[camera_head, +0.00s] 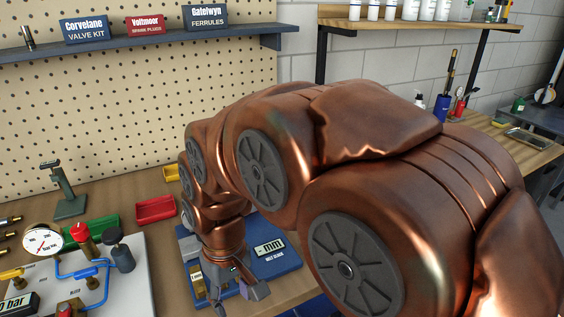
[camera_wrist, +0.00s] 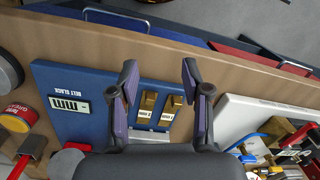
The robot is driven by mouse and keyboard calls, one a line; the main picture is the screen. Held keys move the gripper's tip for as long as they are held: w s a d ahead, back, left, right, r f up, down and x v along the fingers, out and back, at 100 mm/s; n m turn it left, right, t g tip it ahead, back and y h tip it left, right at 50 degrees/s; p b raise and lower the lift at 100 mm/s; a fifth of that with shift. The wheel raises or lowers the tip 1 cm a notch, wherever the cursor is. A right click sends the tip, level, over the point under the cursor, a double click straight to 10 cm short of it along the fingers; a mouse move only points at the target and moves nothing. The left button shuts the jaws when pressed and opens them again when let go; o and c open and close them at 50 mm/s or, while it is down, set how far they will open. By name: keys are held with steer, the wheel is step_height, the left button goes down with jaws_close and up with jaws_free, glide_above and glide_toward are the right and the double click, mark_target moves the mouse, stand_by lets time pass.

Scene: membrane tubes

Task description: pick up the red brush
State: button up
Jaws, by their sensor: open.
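My gripper (camera_head: 238,290) is low over the workbench in the head view, partly hidden by my arm. In the wrist view my gripper (camera_wrist: 159,70) has its two purple-grey fingers apart, with nothing held between them. A red tool-like thing (camera_wrist: 33,146) with a handle shows at the lower left of the wrist view, apart from the fingers; I cannot tell if it is the red brush. In the head view a small red item (camera_head: 458,107) stands on the far right bench; its kind is too small to tell.
A blue plate (camera_wrist: 62,75) with an MM display and brass blocks (camera_wrist: 170,105) lies below the fingers. A white panel (camera_head: 135,285) with a gauge and valves stands at the left. Behind are a red tray (camera_head: 155,209) and a green stand (camera_head: 67,190). A blue cup (camera_head: 442,106) holds tools.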

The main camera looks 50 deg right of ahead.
steer(key=w+d+r+t+p, duration=0.1)
steer(key=w+d+r+p, duration=0.2)
steer(key=w+d+r, duration=0.3)
steer(key=w+d+m+t+p, duration=0.1)
steer(key=w+d, duration=0.3)
steer(key=d, duration=0.5)
steer(key=w+d+m+t+h+p, duration=0.1)
steer(key=w+d, duration=0.4)
steer(key=d, duration=0.5)
steer(key=w+d+m+t+h+p, duration=0.1)
steer(key=w+d+t, duration=0.1)
steer(key=w+d, duration=0.3)
steer(key=shift+d+f, duration=0.2)
steer(key=shift+d, duration=0.95)
steer(key=shift+d+f, duration=0.15)
steer(key=shift+d, duration=0.95)
steer(key=shift+p+x, duration=0.85)
steer(key=shift+x, duration=1.3)
steer(key=shift+s+a, duration=0.15)
jaws_close()
